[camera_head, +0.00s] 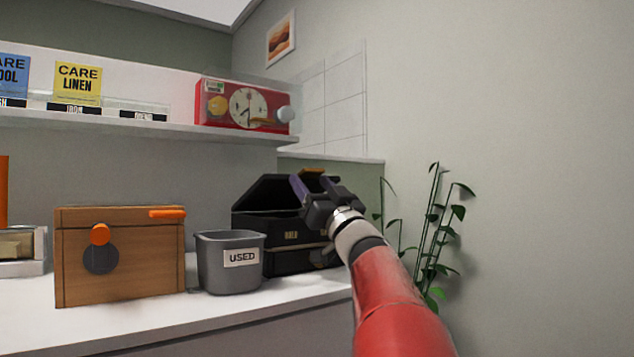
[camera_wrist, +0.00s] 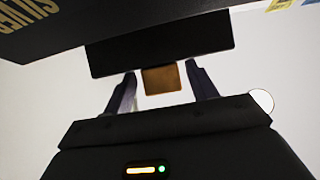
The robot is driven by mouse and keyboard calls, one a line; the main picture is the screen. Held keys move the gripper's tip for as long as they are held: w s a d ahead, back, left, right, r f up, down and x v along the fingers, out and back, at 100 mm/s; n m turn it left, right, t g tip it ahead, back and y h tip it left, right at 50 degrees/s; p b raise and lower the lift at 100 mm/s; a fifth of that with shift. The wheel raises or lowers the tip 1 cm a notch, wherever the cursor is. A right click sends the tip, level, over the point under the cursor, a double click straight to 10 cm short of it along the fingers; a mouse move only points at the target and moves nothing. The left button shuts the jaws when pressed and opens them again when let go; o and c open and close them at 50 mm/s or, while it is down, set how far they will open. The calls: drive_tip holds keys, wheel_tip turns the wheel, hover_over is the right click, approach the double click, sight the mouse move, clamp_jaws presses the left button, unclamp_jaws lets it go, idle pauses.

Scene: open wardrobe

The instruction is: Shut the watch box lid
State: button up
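The black watch box (camera_head: 290,258) stands on the white counter with its lid (camera_head: 272,192) raised at a slant. In the wrist view a dark panel that looks like the lid (camera_wrist: 160,50) has a tan-orange tab (camera_wrist: 162,78) at its edge. My gripper (camera_head: 314,177) is at the lid's right part in the head view and hides some of it. In the wrist view my gripper (camera_wrist: 160,82) is open, with its two purple-grey fingers on either side of the tab and a small gap at each. I cannot tell whether it touches the lid.
A grey bin marked USED (camera_head: 231,267) stands just left of the box. A wooden box with orange knobs (camera_head: 130,280) is further left. A shelf (camera_head: 230,136) with a red clock case (camera_head: 243,104) hangs above. A plant (camera_head: 433,235) stands at right.

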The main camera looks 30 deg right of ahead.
drive_tip(key=shift+o, duration=0.6)
drive_tip(key=shift+r, duration=0.1)
drive_tip(key=shift+s, duration=0.1)
drive_tip(key=s+f, duration=0.2)
drive_tip(key=s, duration=1.2)
drive_tip(key=shift+s+d, duration=0.15)
drive_tip(key=shift+d, duration=0.1)
